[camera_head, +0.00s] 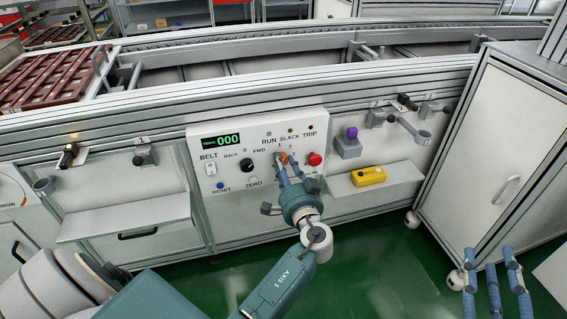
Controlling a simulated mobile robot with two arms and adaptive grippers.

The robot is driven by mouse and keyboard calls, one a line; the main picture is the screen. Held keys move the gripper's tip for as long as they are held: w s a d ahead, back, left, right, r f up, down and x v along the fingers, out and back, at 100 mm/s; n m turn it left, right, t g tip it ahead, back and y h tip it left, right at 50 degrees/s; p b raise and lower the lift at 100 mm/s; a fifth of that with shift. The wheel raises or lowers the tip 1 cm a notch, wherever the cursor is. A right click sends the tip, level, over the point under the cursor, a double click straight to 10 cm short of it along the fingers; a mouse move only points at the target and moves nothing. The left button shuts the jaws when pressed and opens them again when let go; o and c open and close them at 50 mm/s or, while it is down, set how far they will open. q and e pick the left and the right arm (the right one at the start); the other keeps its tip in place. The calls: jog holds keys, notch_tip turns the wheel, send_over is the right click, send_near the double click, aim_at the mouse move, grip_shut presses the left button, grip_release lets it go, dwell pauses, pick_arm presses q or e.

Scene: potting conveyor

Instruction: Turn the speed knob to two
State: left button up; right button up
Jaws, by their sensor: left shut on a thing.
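The control panel (232,165) is on the front of the conveyor, with a display reading 000. An orange knob (283,156) sits on it just below small marks that look like 1 and 2. The blue fingers of my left gripper (284,165) are shut on this knob and cover part of it. Where the knob points cannot be made out. My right gripper (489,255) is at the lower right, away from the panel, with its fingers apart and nothing between them.
The panel also carries a white belt switch (211,168), a black knob (247,165), a blue reset button (220,186) and a red button (314,159). A yellow box (368,176) lies on the shelf to the right. A white cabinet (490,140) stands at the right.

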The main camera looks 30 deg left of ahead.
pick_arm(q)
jog(key=m, duration=0.1)
jog(key=m+p, duration=0.1)
jog(key=m, duration=0.1)
jog(key=shift+w+r+m, duration=0.15)
jog(key=shift+r+m, duration=0.05)
jog(key=shift+m, duration=0.1)
jog(key=shift+p, duration=0.3)
pick_arm(e)
notch_tip(320, 180, down, 10)
jog(key=s+d+g+h, duration=0.1)
jog(key=s+d+g, duration=0.1)
jog(key=g, duration=0.2)
jog(key=shift+s+r+g+h, duration=0.15)
jog(key=shift+s+g+h, duration=0.15)
jog(key=shift+s, duration=0.1)
pick_arm(q)
jog(key=shift+d, duration=0.1)
jog(key=o, duration=1.1)
jog(key=shift+f, duration=0.15)
jog(key=shift+o, duration=0.2)
jog(key=v, duration=1.2)
